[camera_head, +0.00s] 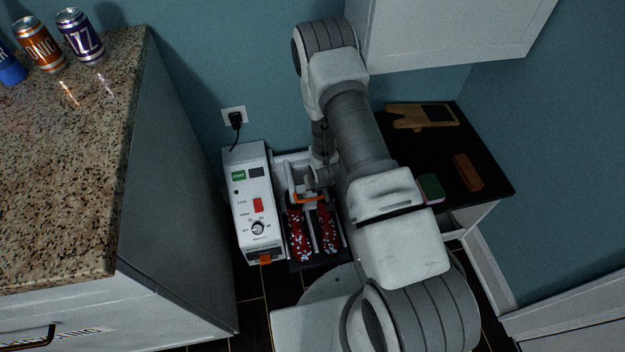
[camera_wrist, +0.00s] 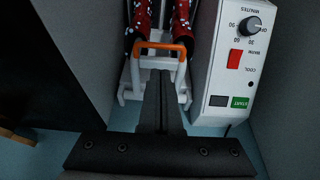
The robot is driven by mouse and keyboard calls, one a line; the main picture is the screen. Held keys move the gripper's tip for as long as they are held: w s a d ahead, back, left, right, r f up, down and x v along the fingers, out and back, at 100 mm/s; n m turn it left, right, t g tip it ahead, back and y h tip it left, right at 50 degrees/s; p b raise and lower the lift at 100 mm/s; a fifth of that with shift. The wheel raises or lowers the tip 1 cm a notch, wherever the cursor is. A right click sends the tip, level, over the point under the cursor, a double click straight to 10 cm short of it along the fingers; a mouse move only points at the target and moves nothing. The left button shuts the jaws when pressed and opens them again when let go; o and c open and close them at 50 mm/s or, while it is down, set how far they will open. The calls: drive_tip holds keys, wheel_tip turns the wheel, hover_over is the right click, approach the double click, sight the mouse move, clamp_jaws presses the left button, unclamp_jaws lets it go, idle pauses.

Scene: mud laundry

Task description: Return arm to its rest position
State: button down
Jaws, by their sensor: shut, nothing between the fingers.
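My arm reaches up from its base, bends at the top, and hangs down toward the white machine by the wall. My gripper (camera_head: 318,182) is at the arm's lower end, pointing down, shut and empty. In the wrist view my gripper (camera_wrist: 160,78) shows its dark fingers closed together, just short of an orange-topped handle (camera_wrist: 161,47). The same orange handle (camera_head: 308,198) shows in the head view just below the gripper. I cannot tell whether the fingers touch it.
A white control box (camera_head: 254,205) with dial, red switch and green label stands beside red patterned boots (camera_head: 298,238). A granite counter (camera_head: 75,150) with cans is at left. A black-topped table (camera_head: 485,184) and a white wall cabinet (camera_head: 440,30) are at right.

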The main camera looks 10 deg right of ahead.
drive_tip(key=shift+s+r, duration=0.1)
drive_tip(key=shift+r, duration=0.05)
wheel_tip(320, 180, up, 29)
drive_tip(key=w, duration=0.2)
drive_tip(key=s+r+t, duration=0.1)
drive_tip(key=s+r, duration=0.3)
drive_tip(key=r, duration=0.4)
drive_tip(key=s+r, duration=0.5)
drive_tip(key=r, duration=0.2)
drive_tip(key=s+r, duration=0.4)
drive_tip(key=s, duration=0.4)
drive_tip(key=s+r, duration=0.4)
drive_tip(key=s, duration=0.3)
wheel_tip(320, 180, up, 16)
drive_tip(key=s+p, duration=0.1)
drive_tip(key=p, duration=1.5)
drive_tip(key=shift+r+t, duration=0.25)
drive_tip(key=shift+t, duration=0.05)
drive_tip(key=shift+s, duration=0.1)
